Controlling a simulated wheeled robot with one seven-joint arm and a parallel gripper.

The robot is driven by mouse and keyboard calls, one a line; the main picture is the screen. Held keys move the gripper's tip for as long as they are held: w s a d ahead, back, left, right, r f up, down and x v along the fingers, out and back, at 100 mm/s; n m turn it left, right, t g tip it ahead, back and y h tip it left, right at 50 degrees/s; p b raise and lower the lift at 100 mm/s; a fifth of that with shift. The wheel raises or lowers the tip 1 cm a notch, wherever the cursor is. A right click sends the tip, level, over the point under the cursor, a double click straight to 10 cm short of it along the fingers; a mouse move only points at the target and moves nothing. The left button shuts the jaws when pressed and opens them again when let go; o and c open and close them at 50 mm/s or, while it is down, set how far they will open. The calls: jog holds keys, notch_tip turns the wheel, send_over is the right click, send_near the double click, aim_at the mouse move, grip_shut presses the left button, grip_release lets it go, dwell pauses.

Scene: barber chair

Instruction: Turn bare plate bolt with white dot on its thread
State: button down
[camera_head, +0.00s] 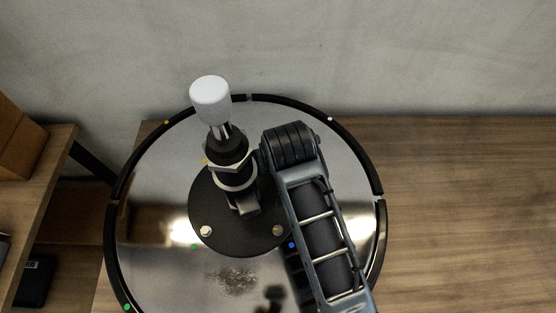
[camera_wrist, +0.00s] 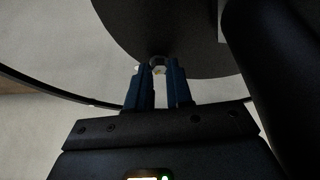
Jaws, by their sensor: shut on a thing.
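The black mounting plate (camera_head: 225,230) is a round disc on the shiny base (camera_head: 150,205), and fills the top of the wrist view (camera_wrist: 165,25). My gripper (camera_wrist: 160,73) has blue fingers closed around a small pale bolt (camera_wrist: 158,63) near the plate's edge. In the head view my arm hides the gripper and this bolt. A white dot (camera_head: 331,118) marks the rim on that side; no dot is readable on the held bolt. Two other bolts show at the front left (camera_head: 206,231) and front right (camera_head: 278,230), apart from my gripper.
A dark column (camera_head: 228,150) with a white cap (camera_head: 210,100) rises from the plate, close beside my arm. A black ring (camera_head: 112,225) edges the base. Blue (camera_head: 291,245) and green (camera_head: 194,246) dots lie near the front bolts. Wooden surface (camera_head: 465,210) at right is clear.

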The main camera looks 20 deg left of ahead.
jog(key=shift+m, duration=0.3)
jog(key=c, duration=1)
grip_release()
jog(key=shift+r, duration=0.1)
jog(key=shift+b+v, duration=0.35)
jog(key=shift+v, duration=3.45)
jog(key=shift+a, duration=0.1)
